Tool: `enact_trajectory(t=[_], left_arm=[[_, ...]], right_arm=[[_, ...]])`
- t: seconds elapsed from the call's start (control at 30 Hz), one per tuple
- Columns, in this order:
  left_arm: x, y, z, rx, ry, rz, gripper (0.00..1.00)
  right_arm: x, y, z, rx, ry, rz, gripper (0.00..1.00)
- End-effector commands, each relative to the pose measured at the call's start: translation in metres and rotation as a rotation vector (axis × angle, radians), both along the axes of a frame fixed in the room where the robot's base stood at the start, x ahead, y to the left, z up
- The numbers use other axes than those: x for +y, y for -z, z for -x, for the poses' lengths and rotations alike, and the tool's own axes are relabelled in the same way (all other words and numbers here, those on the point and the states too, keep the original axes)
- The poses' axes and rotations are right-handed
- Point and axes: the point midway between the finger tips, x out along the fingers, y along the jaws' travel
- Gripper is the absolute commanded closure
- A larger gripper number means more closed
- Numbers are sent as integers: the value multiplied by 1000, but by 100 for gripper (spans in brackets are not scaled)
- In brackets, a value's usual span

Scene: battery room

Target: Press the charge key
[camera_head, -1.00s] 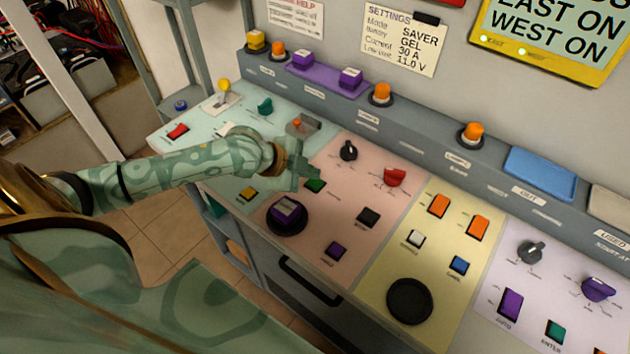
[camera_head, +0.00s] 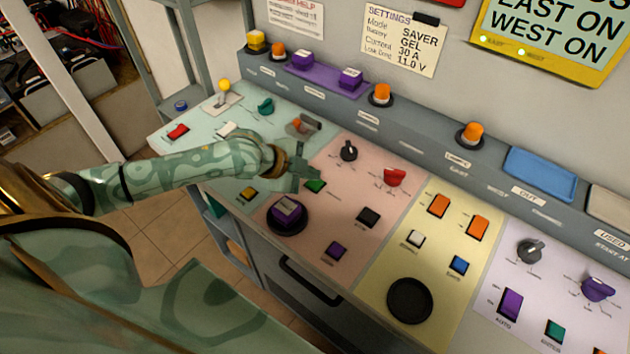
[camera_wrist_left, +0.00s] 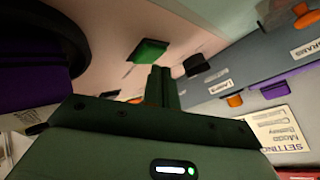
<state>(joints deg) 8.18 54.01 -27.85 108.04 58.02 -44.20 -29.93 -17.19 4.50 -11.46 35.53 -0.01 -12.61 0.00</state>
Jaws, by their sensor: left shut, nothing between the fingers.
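A green key (camera_head: 315,186) sits on the pink panel (camera_head: 347,195), close to my left gripper; it also shows in the left wrist view (camera_wrist_left: 149,52). My left gripper (camera_head: 309,173) is shut and empty. Its closed fingers (camera_wrist_left: 160,84) appear just beside the green key, and I cannot tell whether they touch it. The pink panel also has a black key (camera_head: 368,217) and a purple key (camera_head: 336,250). The small labels are too blurred to tell which key is marked charge. My right gripper is not in view.
A purple block (camera_head: 288,210) on a round black base stands at the pink panel's front edge. A black knob (camera_head: 348,151) and a red knob (camera_head: 394,177) rise behind the green key. A lever (camera_head: 303,125) stands on the pale green panel. A raised grey ledge (camera_head: 420,137) runs behind.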

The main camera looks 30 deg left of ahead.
Motion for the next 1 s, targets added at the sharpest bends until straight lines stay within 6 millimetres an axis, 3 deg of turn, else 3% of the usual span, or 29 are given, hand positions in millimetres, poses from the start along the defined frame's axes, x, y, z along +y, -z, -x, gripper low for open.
enact_trajectory(t=[1.0], left_arm=[[-1, 18, 5, 21, 2, -3, 100]], right_arm=[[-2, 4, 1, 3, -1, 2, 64]])
